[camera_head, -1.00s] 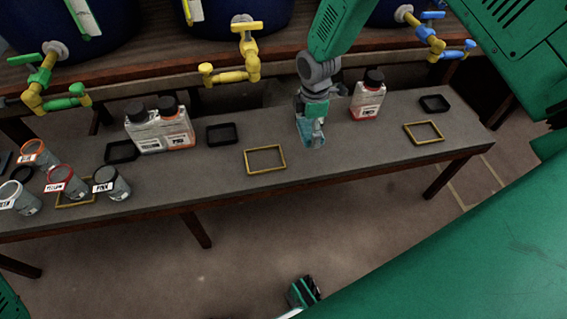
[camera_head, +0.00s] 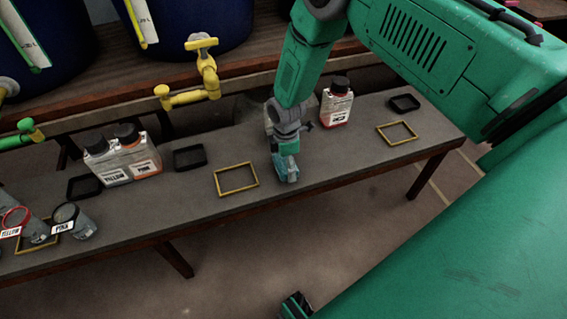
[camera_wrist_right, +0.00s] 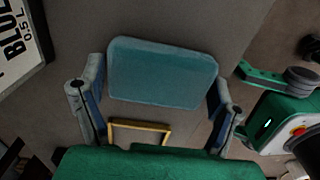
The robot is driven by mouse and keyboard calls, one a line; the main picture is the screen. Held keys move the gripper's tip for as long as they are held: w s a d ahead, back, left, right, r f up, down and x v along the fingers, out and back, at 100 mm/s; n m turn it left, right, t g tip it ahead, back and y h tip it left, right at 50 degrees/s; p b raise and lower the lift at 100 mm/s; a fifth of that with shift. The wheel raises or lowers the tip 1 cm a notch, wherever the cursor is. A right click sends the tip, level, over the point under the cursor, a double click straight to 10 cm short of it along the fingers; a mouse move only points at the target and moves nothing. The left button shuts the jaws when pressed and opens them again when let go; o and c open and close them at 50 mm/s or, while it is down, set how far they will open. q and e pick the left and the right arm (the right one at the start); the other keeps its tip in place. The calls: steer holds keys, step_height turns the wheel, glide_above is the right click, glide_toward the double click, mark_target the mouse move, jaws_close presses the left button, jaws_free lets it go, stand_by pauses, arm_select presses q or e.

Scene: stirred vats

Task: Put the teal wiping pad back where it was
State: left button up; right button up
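The teal wiping pad (camera_wrist_right: 162,72) is between the two fingers of my right gripper (camera_wrist_right: 155,98) in the right wrist view, and the fingers are closed against its sides. In the head view the right gripper (camera_head: 287,172) points down over the grey bench (camera_head: 330,172), with the pad (camera_head: 288,175) at its tip. It is just right of the middle yellow frame (camera_head: 236,193); I cannot tell whether the pad touches the bench.
A white bottle with red liquid (camera_head: 337,103) stands behind and right of the gripper. A yellow frame (camera_head: 397,143) and black tray (camera_head: 404,103) lie at the right. Two bottles (camera_head: 125,157), a black tray (camera_head: 189,167) and cups (camera_head: 75,220) are at the left. Vats with taps (camera_head: 205,70) stand behind.

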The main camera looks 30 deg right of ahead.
mark_target(280, 164)
steer(key=shift+o, duration=0.7)
steer(key=shift+d+f, duration=0.15)
steer(key=shift+d, duration=0.1)
steer(key=shift+a, duration=0.25)
steer(key=r, duration=0.1)
steer(key=a+r, duration=0.1)
steer(key=r+p, duration=0.1)
steer(key=shift+w+a+r, duration=0.1)
steer(key=shift+a+r, duration=0.05)
steer(key=shift+a, duration=0.2)
step_height(280, 164, up, 9)
steer(key=p, duration=0.3)
steer(key=s+a+f+m, duration=0.1)
steer(key=s+f+m, duration=0.3)
steer(key=s, duration=0.5)
steer(key=s+a+f+m, duration=0.2)
steer(key=s+f+m, duration=0.1)
steer(key=s, duration=0.5)
arm_select(q)
steer(key=r, duration=0.3)
steer(key=shift+a+r, duration=0.2)
steer(key=shift+a, duration=0.15)
arm_select(e)
steer(key=s+r+m, duration=0.1)
steer(key=s+m, duration=0.6)
steer(key=s, duration=0.6)
steer(key=shift+s+d+r+m+t, duration=0.15)
steer(key=shift+r+m+t, duration=0.15)
steer(key=shift+r, duration=0.1)
